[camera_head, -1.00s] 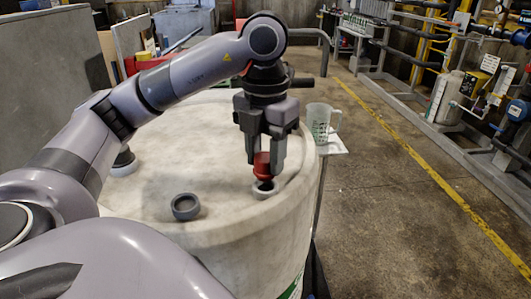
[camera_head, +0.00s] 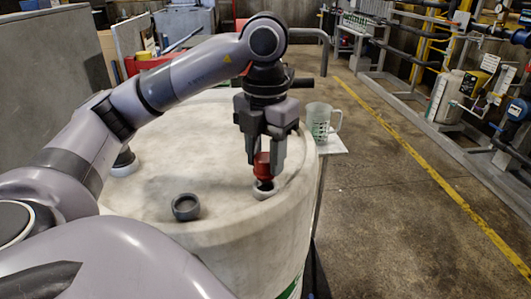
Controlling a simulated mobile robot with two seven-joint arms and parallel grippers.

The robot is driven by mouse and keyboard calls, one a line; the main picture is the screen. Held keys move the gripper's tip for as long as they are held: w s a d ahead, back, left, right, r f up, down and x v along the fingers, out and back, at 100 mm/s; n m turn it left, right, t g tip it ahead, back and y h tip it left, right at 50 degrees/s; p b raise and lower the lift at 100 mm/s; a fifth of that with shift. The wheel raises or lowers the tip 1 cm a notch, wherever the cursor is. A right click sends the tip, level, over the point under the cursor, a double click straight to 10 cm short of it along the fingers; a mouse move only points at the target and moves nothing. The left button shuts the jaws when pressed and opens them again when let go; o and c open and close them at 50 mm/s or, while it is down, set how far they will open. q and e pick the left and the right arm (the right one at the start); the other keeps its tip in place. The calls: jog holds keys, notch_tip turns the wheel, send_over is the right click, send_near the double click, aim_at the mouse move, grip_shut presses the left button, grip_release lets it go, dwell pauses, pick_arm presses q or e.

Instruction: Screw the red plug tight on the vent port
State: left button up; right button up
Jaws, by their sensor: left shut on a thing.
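My left gripper (camera_head: 263,168) points straight down over the right part of a white drum top and is shut on the red plug (camera_head: 262,165). The plug sits upright between the two fingers. My right gripper is not in view.
A dark grey open ring (camera_head: 186,207) stands on the drum top (camera_head: 150,200) to the left. Another fitting (camera_head: 124,163) is at the drum's far left, partly behind my arm. A clear measuring jug (camera_head: 321,122) stands on a small white shelf (camera_head: 333,145) behind the drum. The floor to the right is clear.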

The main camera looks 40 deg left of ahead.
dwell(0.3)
pick_arm(q)
jog(key=shift+f+b, duration=0.95)
jog(key=shift+f, duration=0.4)
dwell(1.5)
jog(key=o, duration=0.3)
jog(key=c, duration=0.3)
jog(key=m, duration=0.4)
jog(key=shift+m, duration=0.3)
jog(key=shift+c, duration=0.2)
jog(key=shift+m, duration=0.3)
